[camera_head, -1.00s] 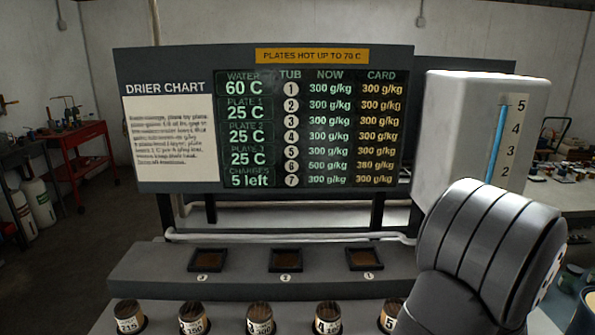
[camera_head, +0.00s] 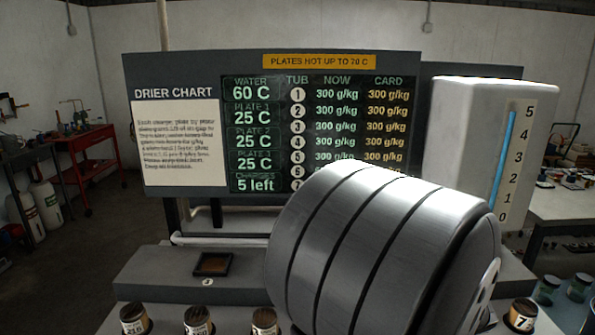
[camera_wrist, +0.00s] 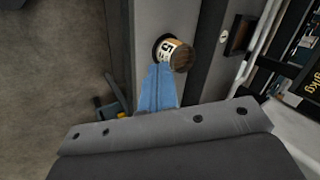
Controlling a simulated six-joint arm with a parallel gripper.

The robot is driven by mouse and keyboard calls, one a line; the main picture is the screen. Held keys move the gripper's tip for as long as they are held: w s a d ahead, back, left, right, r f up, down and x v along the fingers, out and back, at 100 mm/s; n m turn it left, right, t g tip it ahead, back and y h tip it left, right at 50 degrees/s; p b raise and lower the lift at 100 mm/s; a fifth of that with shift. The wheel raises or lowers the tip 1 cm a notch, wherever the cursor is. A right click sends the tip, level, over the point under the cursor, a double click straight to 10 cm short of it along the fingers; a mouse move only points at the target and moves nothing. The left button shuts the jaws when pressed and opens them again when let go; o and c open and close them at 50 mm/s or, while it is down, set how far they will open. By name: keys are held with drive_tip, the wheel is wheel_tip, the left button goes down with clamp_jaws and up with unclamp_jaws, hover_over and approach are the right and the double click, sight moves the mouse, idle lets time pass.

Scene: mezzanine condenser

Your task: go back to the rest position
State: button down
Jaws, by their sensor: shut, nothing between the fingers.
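My gripper (camera_wrist: 158,88) shows in the wrist view as two blue fingers pressed together, with nothing between them. Its tips point toward a round brown-topped tub (camera_wrist: 180,55) with a white label in a hole of the grey bench. The picture does not settle whether they touch. In the head view, my grey arm link fills the lower middle and hides the gripper.
Several tubs (camera_head: 199,320) stand along the front of the bench, with tub 7 (camera_head: 522,315) at right. A dark square plate (camera_head: 212,264) lies behind them. The drier chart board (camera_head: 175,92) and white gauge box (camera_head: 465,130) stand behind.

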drive_tip(key=s+a+r+n+g+h, duration=0.1)
drive_tip(key=s+a+n, duration=0.6)
drive_tip(key=s+a, duration=0.9)
drive_tip(key=shift+a+r+n+g+h, duration=0.3)
drive_tip(key=shift+a+r+n+h, duration=0.15)
drive_tip(key=shift+r+h, duration=0.5)
idle(0.4)
